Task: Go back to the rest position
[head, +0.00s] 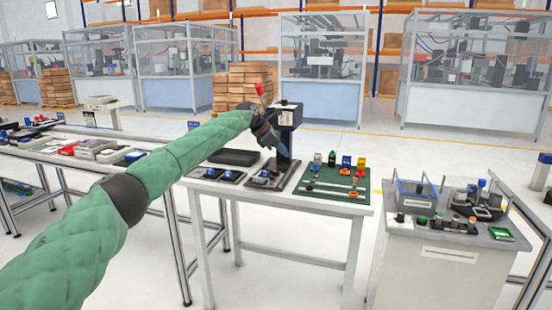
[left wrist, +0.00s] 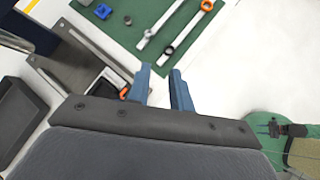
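My left arm, in a green sleeve, reaches in from the left of the head view. My left gripper (head: 281,149) is over the middle table, in front of a dark press-like stand (head: 287,118). In the left wrist view its two blue fingers (left wrist: 161,72) stand apart with nothing between them, so it is open and empty. Below and beyond the fingertips lie the white table top and a green mat (left wrist: 130,30).
The middle table (head: 330,206) holds the stand, a black tray (head: 234,157) and a green mat (head: 318,193) with small coloured parts. A grey cabinet (head: 440,262) with fixtures stands right. A table with boxes (head: 95,148) is left. Floor shows between them.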

